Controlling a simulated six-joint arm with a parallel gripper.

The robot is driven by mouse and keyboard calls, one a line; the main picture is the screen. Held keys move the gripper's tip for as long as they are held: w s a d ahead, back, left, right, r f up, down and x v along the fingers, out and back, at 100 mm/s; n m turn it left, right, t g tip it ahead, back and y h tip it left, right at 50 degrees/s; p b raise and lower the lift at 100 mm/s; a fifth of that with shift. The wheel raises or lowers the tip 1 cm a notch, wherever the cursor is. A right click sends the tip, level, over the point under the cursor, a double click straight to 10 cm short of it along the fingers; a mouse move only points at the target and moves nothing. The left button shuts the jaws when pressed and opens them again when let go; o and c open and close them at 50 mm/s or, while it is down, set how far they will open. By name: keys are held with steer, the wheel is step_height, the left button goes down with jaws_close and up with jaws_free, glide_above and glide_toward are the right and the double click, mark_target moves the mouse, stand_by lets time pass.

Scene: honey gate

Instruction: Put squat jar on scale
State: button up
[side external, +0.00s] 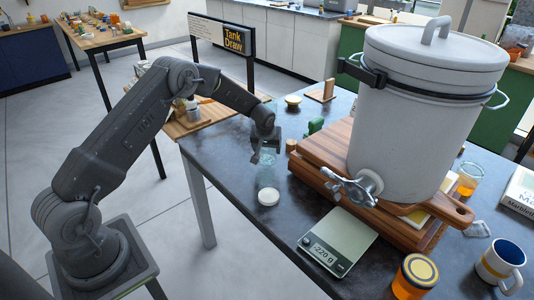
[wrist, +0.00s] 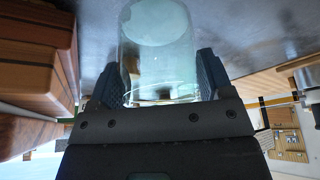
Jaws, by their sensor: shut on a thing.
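A clear glass jar (side external: 267,172), which I take to be the squat jar, is upright at the left of the tank. My gripper (side external: 266,147) is shut on its upper part. In the wrist view the glass jar (wrist: 158,50) lies between the two blue fingers of my gripper (wrist: 160,76). I cannot tell whether the jar's base touches the table. A round white lid (side external: 268,197) shows at the jar's lower end. The scale (side external: 347,235) has a bare pale pan, reads about -220 g and stands below the tank's tap, right of and nearer than the jar.
The large white tank (side external: 415,120) stands on wooden boards (side external: 320,188); its metal tap (side external: 350,187) juts out over the scale's far side. An orange jar (side external: 415,277) and a mug (side external: 500,262) stand right of the scale.

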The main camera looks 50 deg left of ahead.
steer(key=shift+f, duration=1.25)
steer(key=shift+f, duration=0.2)
steer(key=o, duration=1)
